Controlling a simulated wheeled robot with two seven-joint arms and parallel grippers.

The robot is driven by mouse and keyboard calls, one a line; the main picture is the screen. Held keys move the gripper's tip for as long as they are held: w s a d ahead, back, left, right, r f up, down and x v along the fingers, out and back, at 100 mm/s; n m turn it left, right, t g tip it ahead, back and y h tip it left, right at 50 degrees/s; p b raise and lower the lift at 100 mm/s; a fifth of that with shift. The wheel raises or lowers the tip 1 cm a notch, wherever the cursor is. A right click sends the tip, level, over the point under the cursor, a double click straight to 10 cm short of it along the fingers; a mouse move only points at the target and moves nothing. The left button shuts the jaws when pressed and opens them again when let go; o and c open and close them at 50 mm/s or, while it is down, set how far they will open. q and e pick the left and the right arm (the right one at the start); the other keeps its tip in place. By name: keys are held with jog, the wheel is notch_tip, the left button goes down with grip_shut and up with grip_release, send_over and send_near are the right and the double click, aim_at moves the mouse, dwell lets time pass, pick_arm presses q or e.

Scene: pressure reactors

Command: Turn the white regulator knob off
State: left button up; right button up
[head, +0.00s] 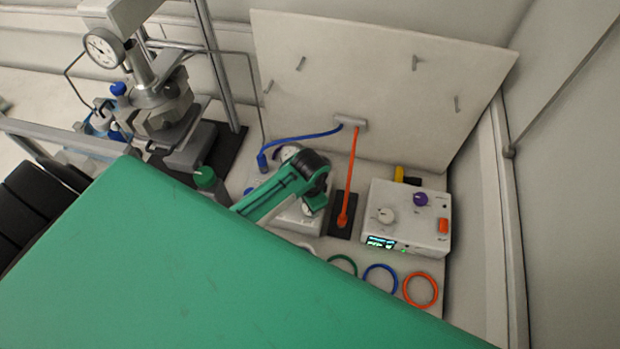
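A white knob (385,215) is on the top left of the white control box (410,222), right of centre in the head view. A purple knob (420,199) and an orange-red switch (443,226) are on the same box, with a lit display (381,242) on its front. The white knob is unobstructed, and nothing touches it. A green and black jointed part (290,188) is left of the box, clear of the knob; I cannot tell whether it is mine. I can make out no fingertips of either gripper. A large green surface fills the foreground and hides the lower left.
Green, blue and orange rings (421,290) lie in front of the box. A red hose (350,180) and a blue hose (300,138) run from a fitting on the upright panel (370,75). A reactor stand with a gauge (103,48) is at upper left. A wall closes the right side.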

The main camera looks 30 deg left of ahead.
pick_arm(q)
jog(key=shift+w+r+n, duration=0.1)
jog(key=shift+n, duration=0.2)
jog(key=o, duration=1)
jog(key=shift+c, duration=0.2)
jog(key=shift+r, duration=0.5)
notch_tip(320, 180, up, 7)
jog(key=b, duration=0.2)
jog(key=shift+r+b, duration=0.1)
jog(key=shift+b, duration=0.25)
notch_tip(320, 180, up, 6)
jog(key=shift+a+f+p, duration=0.1)
jog(key=shift+f+p, duration=0.15)
jog(key=shift+p, duration=0.8)
